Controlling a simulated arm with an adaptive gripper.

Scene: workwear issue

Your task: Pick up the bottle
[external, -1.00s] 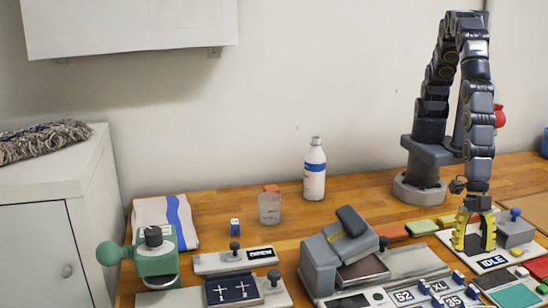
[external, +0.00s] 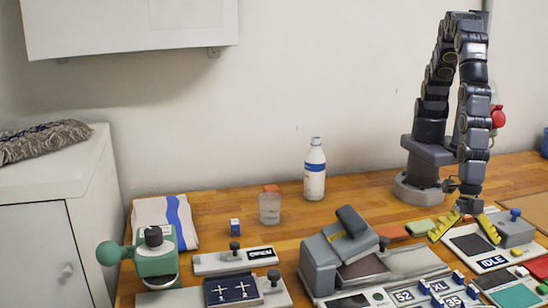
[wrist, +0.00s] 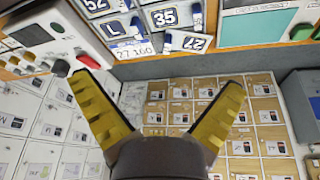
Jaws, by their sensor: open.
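The bottle (external: 315,170) is white with a blue band and a pale cap. It stands upright on the wooden table near the back wall in the external view. My gripper (external: 464,231) has yellow fingers spread wide and holds nothing. It hangs over the right side of the table, well to the right of the bottle and nearer the camera. In the wrist view my gripper (wrist: 160,88) also shows its two yellow fingers apart with nothing between them. The bottle is not in the wrist view.
A clear cup (external: 269,208) stands left of the bottle. A grey press-like machine (external: 336,250) stands in front of it. A striped cloth (external: 165,220) and a green device (external: 153,255) are at the left. Size tags (external: 440,285) lie at the front. Table between bottle and my arm base is mostly clear.

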